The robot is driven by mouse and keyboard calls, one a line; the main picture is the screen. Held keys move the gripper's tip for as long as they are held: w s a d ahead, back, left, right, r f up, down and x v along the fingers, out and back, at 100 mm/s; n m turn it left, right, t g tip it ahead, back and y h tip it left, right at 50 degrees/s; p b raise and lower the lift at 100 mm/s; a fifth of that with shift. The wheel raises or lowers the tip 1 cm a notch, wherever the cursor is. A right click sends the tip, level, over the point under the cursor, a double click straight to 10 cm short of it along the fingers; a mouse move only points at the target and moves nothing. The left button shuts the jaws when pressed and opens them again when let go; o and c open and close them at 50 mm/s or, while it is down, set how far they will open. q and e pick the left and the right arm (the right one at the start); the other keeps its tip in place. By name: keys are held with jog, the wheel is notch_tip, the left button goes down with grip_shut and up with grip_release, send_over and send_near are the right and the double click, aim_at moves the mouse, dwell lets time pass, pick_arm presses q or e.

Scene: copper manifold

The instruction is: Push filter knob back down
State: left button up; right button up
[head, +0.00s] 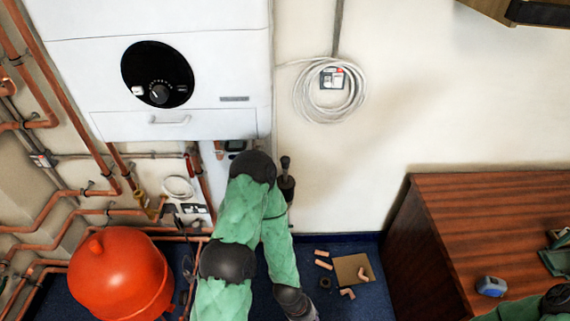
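A black upright fitting with a knob (285,161) on a thin stem stands just right of my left arm, against the wall below the boiler; it looks like the filter and its knob. The knob sits clearly above the wider black body (287,184). The body's lower part is partly hidden by my arm. My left arm, in green sleeving with black joints, rises from the bottom edge, bends beside the filter and comes back down. Its gripper is not visible. My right arm shows only at the bottom right corner, with its gripper out of view.
A white boiler (185,75) hangs above. Copper pipes (65,195) and a red vessel (118,275) are at left. Copper fittings (348,293) and cardboard (352,268) lie on the blue floor. A wooden cabinet (480,215) with a tape measure (491,286) stands right.

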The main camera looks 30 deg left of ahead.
dwell(0.3)
pick_arm(q)
jog(key=shift+o, duration=1.7)
jog(key=shift+w, duration=0.25)
jog(key=w+m+p, duration=0.2)
jog(key=w+m, duration=0.6)
jog(key=w, duration=0.2)
jog(key=m+t+y+p, duration=0.2)
jog(key=m+y+p, duration=0.2)
jog(key=m+y, duration=1)
send_near(288, 160)
jog(key=shift+m+h, duration=0.5)
jog(key=shift+h, duration=0.1)
jog(key=b+x, duration=0.1)
jog(key=x, duration=0.2)
jog(key=b+x, duration=0.1)
jog(key=x, duration=0.2)
jog(key=b+x, duration=0.1)
jog(key=x, duration=0.2)
jog(key=shift+a+r, duration=0.2)
jog(key=shift+a, duration=0.4)
